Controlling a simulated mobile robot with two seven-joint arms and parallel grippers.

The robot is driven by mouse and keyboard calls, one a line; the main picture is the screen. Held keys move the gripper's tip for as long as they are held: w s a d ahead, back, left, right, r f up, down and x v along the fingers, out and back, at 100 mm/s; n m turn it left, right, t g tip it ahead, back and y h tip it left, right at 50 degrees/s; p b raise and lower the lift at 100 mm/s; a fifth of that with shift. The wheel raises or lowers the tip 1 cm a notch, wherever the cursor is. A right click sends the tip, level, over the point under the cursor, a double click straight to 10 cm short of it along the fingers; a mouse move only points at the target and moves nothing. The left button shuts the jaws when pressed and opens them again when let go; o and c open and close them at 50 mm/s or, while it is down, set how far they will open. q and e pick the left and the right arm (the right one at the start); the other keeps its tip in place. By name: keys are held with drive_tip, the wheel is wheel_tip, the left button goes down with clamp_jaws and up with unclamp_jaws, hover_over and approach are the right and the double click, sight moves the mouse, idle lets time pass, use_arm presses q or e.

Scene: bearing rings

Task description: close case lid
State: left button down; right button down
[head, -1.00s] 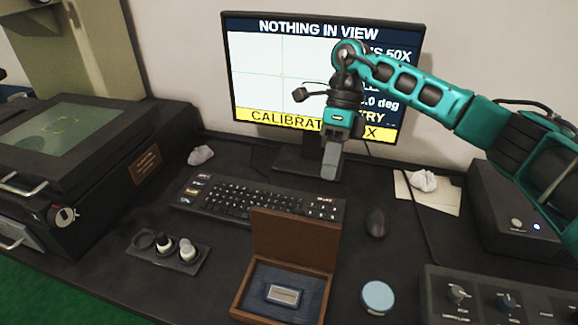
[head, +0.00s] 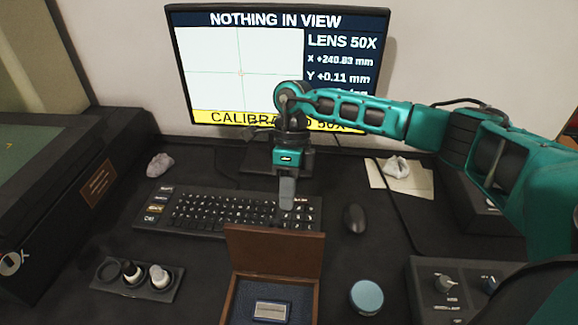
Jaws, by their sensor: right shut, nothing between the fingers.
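The wooden case (head: 231,302) stands on the dark desk at the bottom middle, with a dark blue lining and a small metal block (head: 271,311) inside. Its lid (head: 275,252) is open and stands up at the back edge of the case. My right gripper (head: 286,205) points down with its fingers shut and empty. In the picture it is just above and behind the lid, over the keyboard's right part; a gap shows between the fingertips and the lid. My left gripper is not in view.
A keyboard (head: 200,212) lies behind the case, with a mouse (head: 354,218) to its right. A round teal tin (head: 367,296) sits right of the case, beside a knob box (head: 440,290). A bottle tray (head: 107,273) is at left. The monitor (head: 240,70) stands behind.

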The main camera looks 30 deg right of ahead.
sight(276, 247)
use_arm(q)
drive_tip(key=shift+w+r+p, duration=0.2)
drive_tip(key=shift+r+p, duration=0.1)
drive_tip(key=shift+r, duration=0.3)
use_arm(e)
drive_tip(key=s+a, duration=0.2)
drive_tip(key=shift+s+a+r, duration=0.15)
drive_tip(key=shift+s+r, duration=0.15)
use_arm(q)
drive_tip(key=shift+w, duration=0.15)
